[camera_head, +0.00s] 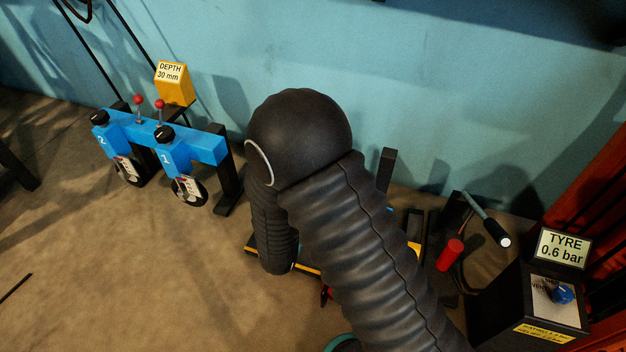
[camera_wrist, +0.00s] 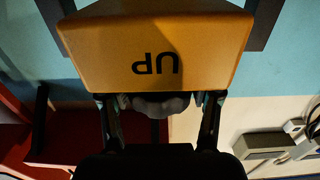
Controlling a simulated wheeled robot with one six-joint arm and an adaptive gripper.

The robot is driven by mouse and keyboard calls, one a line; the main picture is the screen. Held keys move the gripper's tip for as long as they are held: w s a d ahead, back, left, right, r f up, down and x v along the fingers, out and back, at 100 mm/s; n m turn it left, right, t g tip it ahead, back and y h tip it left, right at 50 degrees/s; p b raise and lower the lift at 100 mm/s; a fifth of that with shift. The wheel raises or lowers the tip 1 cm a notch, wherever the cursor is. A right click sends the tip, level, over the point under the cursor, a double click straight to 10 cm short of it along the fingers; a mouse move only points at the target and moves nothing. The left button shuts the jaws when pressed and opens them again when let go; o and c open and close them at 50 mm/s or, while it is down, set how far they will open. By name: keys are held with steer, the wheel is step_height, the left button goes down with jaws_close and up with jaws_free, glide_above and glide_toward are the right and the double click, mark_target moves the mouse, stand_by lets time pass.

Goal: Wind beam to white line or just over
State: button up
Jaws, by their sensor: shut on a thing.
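In the wrist view my gripper (camera_wrist: 160,106) is shut, with its fingers on either side of a rounded grey thing (camera_wrist: 160,103). A yellow-orange block marked UP (camera_wrist: 150,45), upside down in this view, is just beyond the fingertips and hides most of what I hold. In the head view my arm covers the middle and hides my gripper. A blue beam (camera_head: 209,146) stands at the left, with units marked 1 and 2 hanging from it. I cannot make out a white line for certain.
A yellow box reading DEPTH 30 mm (camera_head: 174,84) stands behind the beam. At the right are a red cylinder (camera_head: 449,256), a grey bar with a black grip (camera_head: 487,220) and a dark box reading TYRE 0.6 bar (camera_head: 563,249). Bare floor (camera_head: 120,265) lies at the left front.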

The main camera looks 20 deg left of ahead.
steer(key=shift+m+h, duration=0.5)
steer(key=shift+h, duration=0.3)
stand_by(0.6)
steer(key=o, duration=1.1)
steer(key=shift+o, duration=0.2)
steer(key=s+a, duration=0.2)
steer(key=s, duration=0.9)
steer(key=shift+s, duration=0.4)
